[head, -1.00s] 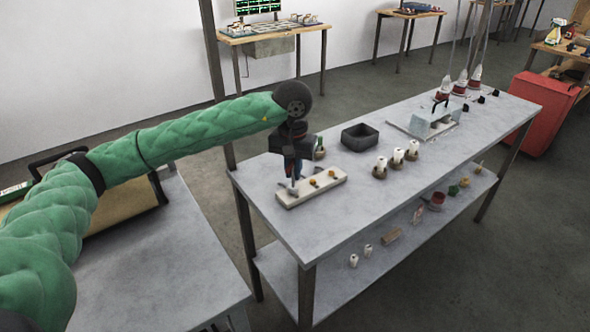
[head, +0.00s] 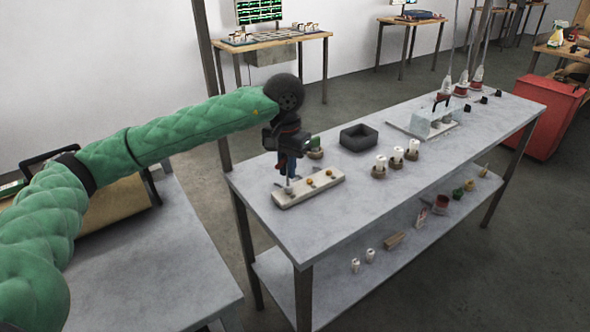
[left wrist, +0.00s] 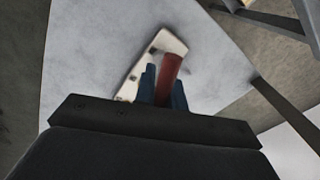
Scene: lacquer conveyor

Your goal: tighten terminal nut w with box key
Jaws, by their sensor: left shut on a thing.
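My left gripper (head: 289,166) is over the left end of a pale terminal block (head: 325,182) on the grey table. It is shut on the box key, whose red handle (left wrist: 172,68) shows between the blue fingers in the left wrist view. In the head view the key's thin shaft (head: 289,184) points down at the left end of the block. Whether it sits on the nut there cannot be told. Brass-coloured nuts (head: 309,183) show along the block to the right. The block also shows in the left wrist view (left wrist: 159,44). My right gripper is not in view.
A dark open bin (head: 359,137) stands behind the block. Several white cylinders in brown holders (head: 380,168) stand to its right, with a pale fixture with a handle (head: 422,124) farther along. The table front (head: 300,240) is clear. A lower shelf (head: 340,285) holds small items.

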